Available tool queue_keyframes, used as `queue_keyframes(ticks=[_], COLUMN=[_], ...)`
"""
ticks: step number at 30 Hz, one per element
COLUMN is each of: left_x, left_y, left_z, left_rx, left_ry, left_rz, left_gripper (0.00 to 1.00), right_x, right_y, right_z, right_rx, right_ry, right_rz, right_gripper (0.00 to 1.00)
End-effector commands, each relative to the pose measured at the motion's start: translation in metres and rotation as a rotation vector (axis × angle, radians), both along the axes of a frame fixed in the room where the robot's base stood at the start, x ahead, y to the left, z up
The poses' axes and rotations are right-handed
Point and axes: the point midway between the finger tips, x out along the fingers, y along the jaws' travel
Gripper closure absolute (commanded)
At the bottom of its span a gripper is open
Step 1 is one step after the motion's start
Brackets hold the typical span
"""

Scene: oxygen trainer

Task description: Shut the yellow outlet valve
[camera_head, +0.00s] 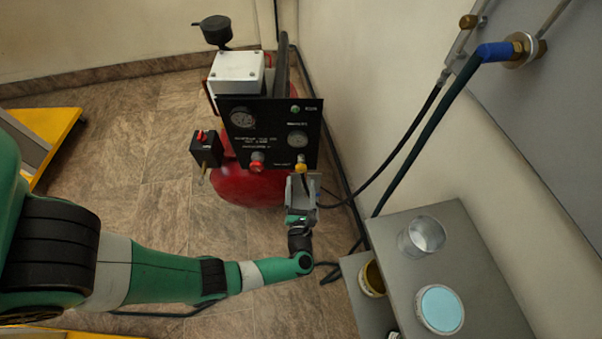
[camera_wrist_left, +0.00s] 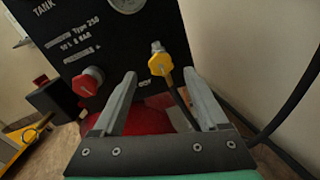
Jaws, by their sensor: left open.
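The yellow outlet valve (camera_head: 301,166) is a small knob low on the right side of the black panel (camera_head: 270,133) of a red compressor. In the left wrist view the yellow valve (camera_wrist_left: 160,64) stands out from the panel, with a dark hose running down from it. My left gripper (camera_head: 301,183) is just below and in front of the valve in the head view. In the wrist view its two fingers (camera_wrist_left: 162,88) are apart and empty, with the valve beyond and between their tips. I see no contact with the valve. My right gripper is not in view.
A red knob (camera_head: 257,162) sits on the panel left of the valve; gauges are above. A black switch box (camera_head: 206,148) is at the panel's left. A grey bench (camera_head: 466,258) with a glass and a blue-topped jar stands at the right. Dark hoses hang beside the wall.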

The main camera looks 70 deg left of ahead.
Motion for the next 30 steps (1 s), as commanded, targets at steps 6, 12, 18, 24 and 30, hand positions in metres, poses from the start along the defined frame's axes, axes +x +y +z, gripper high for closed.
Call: queue_keyframes(ticks=[6,12,18,24,30], left_x=[0.016,0.021,0.021,0.021,0.021], left_y=[0.037,0.047,0.046,0.046,0.046], left_z=[-0.002,0.000,0.000,0.000,0.000], left_rx=[0.000,0.001,0.001,0.001,0.001], left_ry=[-0.002,0.000,0.000,0.000,0.000], left_rz=[0.004,0.000,-0.001,-0.001,-0.001], left_gripper=[0.24,0.24,0.28,0.64,1.00], right_x=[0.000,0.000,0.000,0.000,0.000], right_y=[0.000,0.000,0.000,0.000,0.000], right_z=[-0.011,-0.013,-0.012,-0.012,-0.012], right_rx=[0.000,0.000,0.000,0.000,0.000], right_ry=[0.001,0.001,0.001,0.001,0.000], right_rz=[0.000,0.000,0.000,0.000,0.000], right_gripper=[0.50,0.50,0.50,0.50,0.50])
